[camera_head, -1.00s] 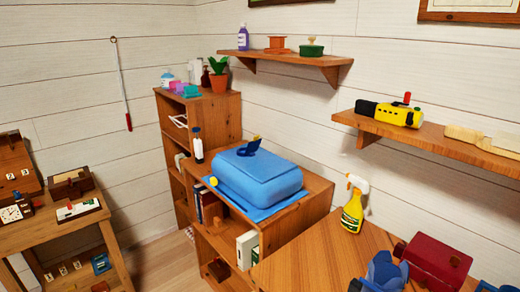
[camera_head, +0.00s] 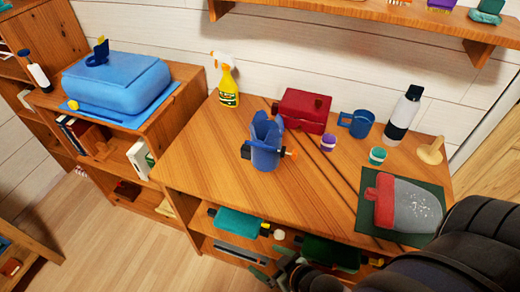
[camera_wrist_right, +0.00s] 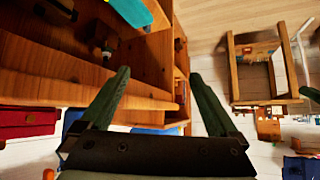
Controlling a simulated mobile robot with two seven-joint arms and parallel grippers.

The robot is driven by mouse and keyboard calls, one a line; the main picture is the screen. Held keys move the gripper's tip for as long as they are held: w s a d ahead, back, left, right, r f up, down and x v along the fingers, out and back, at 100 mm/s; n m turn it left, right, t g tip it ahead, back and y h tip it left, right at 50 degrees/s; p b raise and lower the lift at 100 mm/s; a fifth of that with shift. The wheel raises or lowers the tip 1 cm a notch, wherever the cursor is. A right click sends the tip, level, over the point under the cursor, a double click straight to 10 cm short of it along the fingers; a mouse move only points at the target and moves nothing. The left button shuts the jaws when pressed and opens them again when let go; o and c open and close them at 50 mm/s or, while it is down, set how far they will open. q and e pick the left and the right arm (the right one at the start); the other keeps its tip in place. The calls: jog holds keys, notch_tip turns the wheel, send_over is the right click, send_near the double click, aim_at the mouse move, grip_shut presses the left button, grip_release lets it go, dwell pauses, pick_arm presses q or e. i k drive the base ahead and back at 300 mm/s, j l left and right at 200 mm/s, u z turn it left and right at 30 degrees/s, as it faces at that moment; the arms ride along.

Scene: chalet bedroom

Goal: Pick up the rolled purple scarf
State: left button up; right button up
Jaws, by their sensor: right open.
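I cannot make out a rolled purple scarf in either current view. A small purple cup (camera_head: 328,142) stands on the wooden desk, and a purple item (camera_head: 443,5) shows, cut off, on the wall shelf at the top edge. My right gripper (camera_head: 283,272) is at the bottom of the head view, in front of the open shelf under the desk. In the right wrist view its two dark green fingers (camera_wrist_right: 158,92) are spread apart with nothing between them. My left gripper is not in view.
The desk (camera_head: 205,155) bears a yellow spray bottle (camera_head: 228,88), a blue holder (camera_head: 265,145), a red box (camera_head: 303,110), a blue mug (camera_head: 357,123) and a white bottle (camera_head: 402,118). A teal item (camera_head: 237,221) lies on the shelf below.

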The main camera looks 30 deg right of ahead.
aim_at(328, 141)
jog(key=z, duration=1.5)
